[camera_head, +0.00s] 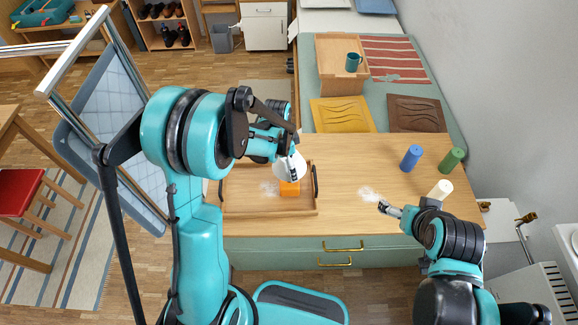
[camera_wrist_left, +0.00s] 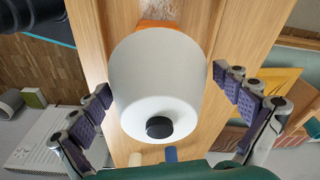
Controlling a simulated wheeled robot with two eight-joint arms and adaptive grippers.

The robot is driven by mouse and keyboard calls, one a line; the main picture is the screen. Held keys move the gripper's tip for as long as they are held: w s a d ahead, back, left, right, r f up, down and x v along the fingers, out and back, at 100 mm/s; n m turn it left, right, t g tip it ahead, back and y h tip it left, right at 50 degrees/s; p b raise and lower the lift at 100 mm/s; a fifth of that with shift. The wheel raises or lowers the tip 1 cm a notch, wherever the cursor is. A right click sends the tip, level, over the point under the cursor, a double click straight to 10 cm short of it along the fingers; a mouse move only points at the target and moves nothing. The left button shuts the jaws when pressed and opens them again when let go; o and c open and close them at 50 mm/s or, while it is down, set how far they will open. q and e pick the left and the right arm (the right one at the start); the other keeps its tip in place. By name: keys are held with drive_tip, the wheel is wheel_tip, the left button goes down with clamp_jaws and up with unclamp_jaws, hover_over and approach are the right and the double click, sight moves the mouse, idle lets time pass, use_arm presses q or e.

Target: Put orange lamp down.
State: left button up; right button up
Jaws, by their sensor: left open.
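The orange lamp has an orange base (camera_head: 290,188) and a white shade (camera_head: 288,168). It stands upright in a wooden tray (camera_head: 240,210) on the table, near the tray's right side. In the left wrist view the white shade (camera_wrist_left: 158,75) fills the middle, with a bit of orange base behind it. My left gripper (camera_wrist_left: 162,85) is open, with one finger on each side of the shade and visible gaps. In the head view my left gripper (camera_head: 293,153) partly covers the lamp. My right gripper (camera_head: 385,208) hovers over the table's front right; its jaws are too small to judge.
Blue (camera_head: 411,157), green (camera_head: 451,160) and white (camera_head: 440,190) cylinders stand on the table's right side. The tray has dark handles (camera_head: 315,182). The table's middle right is mostly clear.

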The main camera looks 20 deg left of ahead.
use_arm(q)
drive_tip(key=r, duration=0.3)
drive_tip(key=r+p, duration=0.1)
drive_tip(key=r, duration=0.2)
drive_tip(key=r+p, duration=0.1)
drive_tip(key=r, duration=0.2)
drive_tip(key=shift+s+a, duration=0.35)
drive_tip(key=shift+a, duration=0.05)
drive_tip(key=s+r+n+t, duration=0.3)
drive_tip(key=s+r+n, duration=0.2)
drive_tip(key=s, duration=0.3)
drive_tip(key=s+a+r+n+t+y, duration=0.1)
drive_tip(key=s+r+n+t, duration=0.2)
drive_tip(key=s+r+n, duration=0.3)
drive_tip(key=shift+s+a, duration=0.25)
drive_tip(key=shift+s, duration=0.8)
